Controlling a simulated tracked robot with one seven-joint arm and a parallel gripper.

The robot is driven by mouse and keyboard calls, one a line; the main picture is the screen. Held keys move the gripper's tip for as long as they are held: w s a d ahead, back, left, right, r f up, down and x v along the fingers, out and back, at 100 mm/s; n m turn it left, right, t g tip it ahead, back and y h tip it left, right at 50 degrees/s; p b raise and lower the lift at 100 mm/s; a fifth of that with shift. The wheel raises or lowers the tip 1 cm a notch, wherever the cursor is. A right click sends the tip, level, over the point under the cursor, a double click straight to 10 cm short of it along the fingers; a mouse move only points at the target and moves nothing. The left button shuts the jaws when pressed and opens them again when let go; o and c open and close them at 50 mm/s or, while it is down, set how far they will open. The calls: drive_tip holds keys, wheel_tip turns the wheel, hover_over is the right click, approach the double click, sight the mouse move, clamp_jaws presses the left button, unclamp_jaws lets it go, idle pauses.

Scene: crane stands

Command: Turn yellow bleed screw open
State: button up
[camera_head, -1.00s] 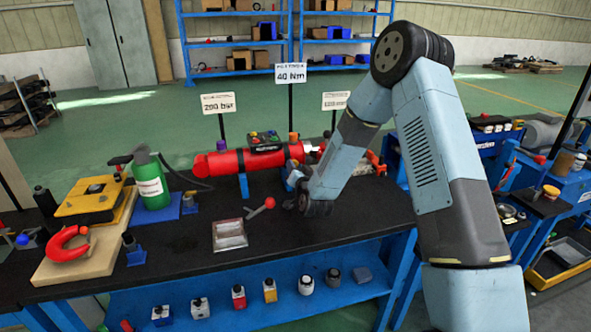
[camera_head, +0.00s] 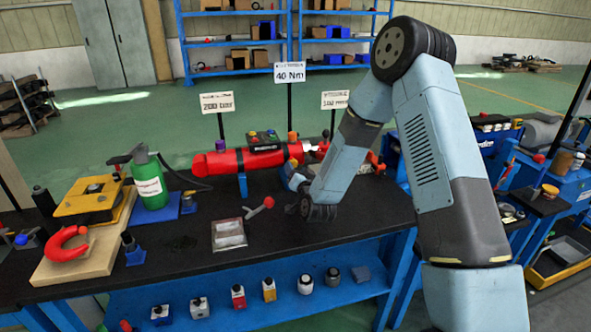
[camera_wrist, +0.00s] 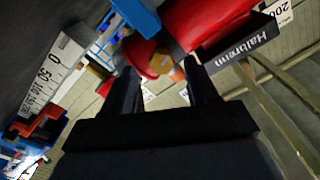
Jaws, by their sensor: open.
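The red cylinder (camera_head: 225,162) lies along the back of the black bench. A small yellow piece, likely the bleed screw (camera_head: 293,161), shows at its right part, just beyond my gripper (camera_head: 294,180). In the wrist view my gripper (camera_wrist: 163,85) is open, with its two dark fingers apart. A yellow-orange knob (camera_wrist: 161,62) stands past the fingertips, roughly between them, beside a red rounded part (camera_wrist: 139,52). No contact is visible. In the head view my wrist hides part of the fingers, and the screw's turn position cannot be told.
A black box (camera_head: 264,141) with coloured knobs sits above the cylinder. A red-knobbed lever (camera_head: 266,204) and a small clear-topped tray (camera_head: 229,234) are left of my wrist. A green bottle (camera_head: 150,180) stands further left. The bench front is mostly clear.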

drive_tip(key=v, duration=1.1)
drive_tip(key=shift+s, duration=0.15)
drive_tip(key=shift+s, duration=0.1)
